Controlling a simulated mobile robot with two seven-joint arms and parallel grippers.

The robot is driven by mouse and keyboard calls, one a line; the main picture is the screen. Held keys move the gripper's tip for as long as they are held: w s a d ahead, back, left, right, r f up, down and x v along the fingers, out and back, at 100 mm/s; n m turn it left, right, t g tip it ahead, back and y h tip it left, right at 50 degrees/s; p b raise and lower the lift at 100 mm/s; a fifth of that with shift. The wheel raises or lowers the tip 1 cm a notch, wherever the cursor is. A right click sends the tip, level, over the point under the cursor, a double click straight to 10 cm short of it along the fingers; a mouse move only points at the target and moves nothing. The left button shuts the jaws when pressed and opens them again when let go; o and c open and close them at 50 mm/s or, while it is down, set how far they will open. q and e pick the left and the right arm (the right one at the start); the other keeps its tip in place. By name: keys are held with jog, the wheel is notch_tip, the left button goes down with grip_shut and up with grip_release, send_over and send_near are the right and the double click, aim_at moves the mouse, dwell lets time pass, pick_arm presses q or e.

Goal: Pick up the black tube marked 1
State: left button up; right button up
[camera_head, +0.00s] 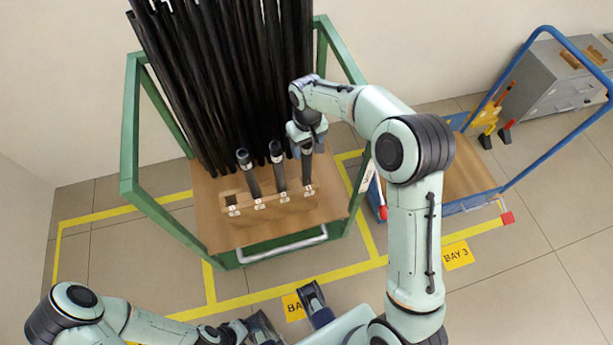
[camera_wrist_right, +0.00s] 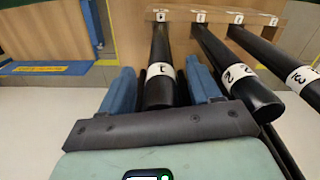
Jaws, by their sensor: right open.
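The black tube marked 1 (camera_wrist_right: 160,63) has a white numbered band and stands between the spread blue fingers of my open right gripper (camera_wrist_right: 160,84). I cannot tell whether either finger touches it. In the head view this tube (camera_head: 307,172) is the rightmost of three short tubes leaning in a wooden block (camera_head: 285,214), its upper part partly hidden by my right gripper (camera_head: 304,142). The tube marked 2 (camera_wrist_right: 233,72) and the tube marked 3 (camera_wrist_right: 280,66) stand beside it. My left gripper (camera_head: 290,317) is low at the bottom, its fingers apart and empty.
Many long black rods (camera_head: 225,75) lean behind the block in a green-framed cart (camera_head: 130,120). The block's leftmost slot looks empty. A blue-railed trolley (camera_head: 535,165) stands at the right, with a grey metal box (camera_head: 560,85) behind. Yellow lines mark the tiled floor.

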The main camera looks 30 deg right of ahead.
jog(key=shift+f, duration=0.35)
grip_shut()
